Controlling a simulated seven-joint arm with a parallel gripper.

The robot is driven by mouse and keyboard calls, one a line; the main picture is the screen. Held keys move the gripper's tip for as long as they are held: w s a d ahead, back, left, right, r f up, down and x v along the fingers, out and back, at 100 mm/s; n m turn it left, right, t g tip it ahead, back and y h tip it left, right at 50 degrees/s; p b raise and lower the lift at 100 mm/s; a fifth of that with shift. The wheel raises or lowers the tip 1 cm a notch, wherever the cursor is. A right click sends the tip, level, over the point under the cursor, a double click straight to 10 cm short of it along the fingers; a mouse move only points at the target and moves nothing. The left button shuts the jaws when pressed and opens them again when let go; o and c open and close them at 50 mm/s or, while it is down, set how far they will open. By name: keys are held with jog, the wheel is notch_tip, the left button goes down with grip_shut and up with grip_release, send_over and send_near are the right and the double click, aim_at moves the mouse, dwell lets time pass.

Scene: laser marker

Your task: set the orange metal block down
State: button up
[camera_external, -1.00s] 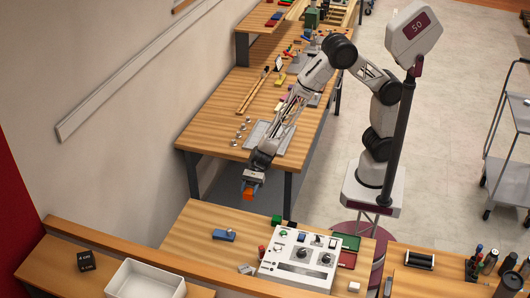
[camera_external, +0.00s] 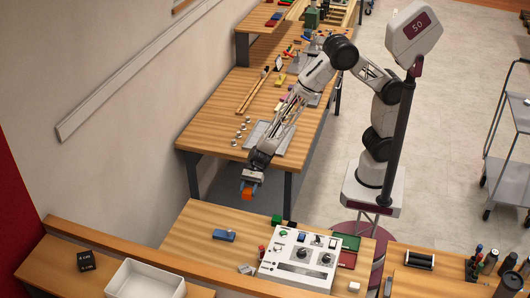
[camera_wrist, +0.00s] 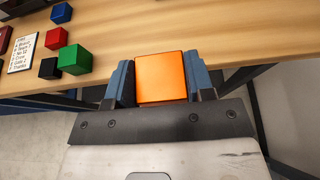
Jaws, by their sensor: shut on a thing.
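The orange metal block (camera_wrist: 161,78) is a small cube between the two blue-padded fingers of my gripper (camera_wrist: 161,86) in the wrist view. The fingers touch it on both sides. In the external view the orange block (camera_external: 247,194) hangs at the end of my gripper (camera_external: 250,186), in front of the rear table's near end. It is held in the air near the far edge of the front wooden table (camera_external: 190,235). In the wrist view that table's edge (camera_wrist: 225,78) runs just behind the block.
A green block (camera_wrist: 75,59), a black block (camera_wrist: 49,68), a red block (camera_wrist: 56,38) and a blue block (camera_wrist: 62,13) sit left of my gripper. A control panel (camera_external: 300,258) and a blue tool (camera_external: 223,236) stand on the front table. Its left part is bare.

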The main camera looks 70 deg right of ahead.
send_over(218, 214)
jog(key=shift+f, duration=0.7)
jog(key=shift+f, duration=1.75)
jog(key=shift+f, duration=0.15)
jog(key=o, duration=1.2)
jog(key=shift+o, duration=0.2)
jog(key=shift+v, duration=0.95)
jog(key=v, duration=1)
